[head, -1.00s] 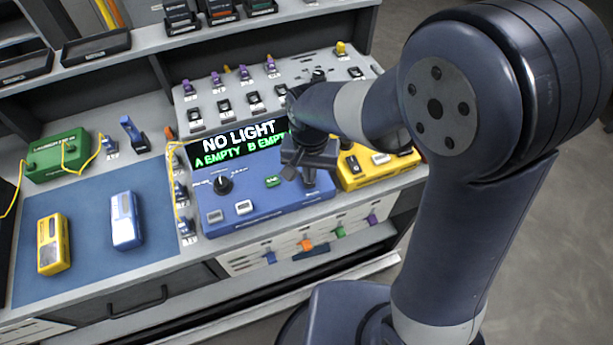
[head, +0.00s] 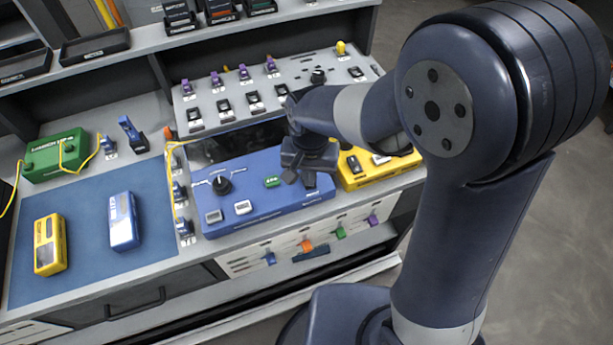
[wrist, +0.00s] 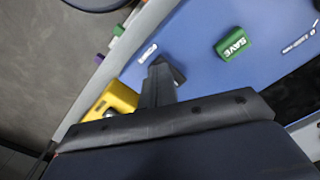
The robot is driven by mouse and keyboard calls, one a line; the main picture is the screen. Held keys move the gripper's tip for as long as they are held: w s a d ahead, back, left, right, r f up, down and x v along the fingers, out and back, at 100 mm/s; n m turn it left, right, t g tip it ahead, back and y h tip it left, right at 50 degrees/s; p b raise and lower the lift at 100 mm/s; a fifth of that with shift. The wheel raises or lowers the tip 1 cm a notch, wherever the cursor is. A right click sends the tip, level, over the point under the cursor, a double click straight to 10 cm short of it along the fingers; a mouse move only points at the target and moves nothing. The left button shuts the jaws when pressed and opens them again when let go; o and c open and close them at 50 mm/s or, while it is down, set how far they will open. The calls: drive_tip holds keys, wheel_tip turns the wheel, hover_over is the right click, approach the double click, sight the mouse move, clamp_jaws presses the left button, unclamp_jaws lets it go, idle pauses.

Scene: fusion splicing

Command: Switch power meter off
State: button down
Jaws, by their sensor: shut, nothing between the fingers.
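The blue power meter (head: 262,207) stands on the bench, and its display (head: 225,147) is dark. It has a black knob (head: 222,185), a green SAVE button (head: 272,182) and two pale buttons on its front panel. My gripper (head: 293,177) is shut and empty at the meter's right end. In the wrist view, the fingertips (wrist: 161,68) are just beside a small white label (wrist: 147,53) on the blue panel, with the green SAVE button (wrist: 231,43) farther right. The fingers and a dark part at their tips hide the power switch, so its position cannot be told.
A yellow device (head: 373,166) stands close on the meter's right. A panel with several switches (head: 250,97) rises behind. A blue mat (head: 88,270) at left bears a yellow and a pale blue handheld unit. A green box (head: 55,157) stands behind it.

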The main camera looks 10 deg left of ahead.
wheel_tip(320, 180, up, 7)
drive_tip(key=p, duration=0.5)
drive_tip(key=shift+p, duration=0.3)
drive_tip(key=shift+f, duration=0.1)
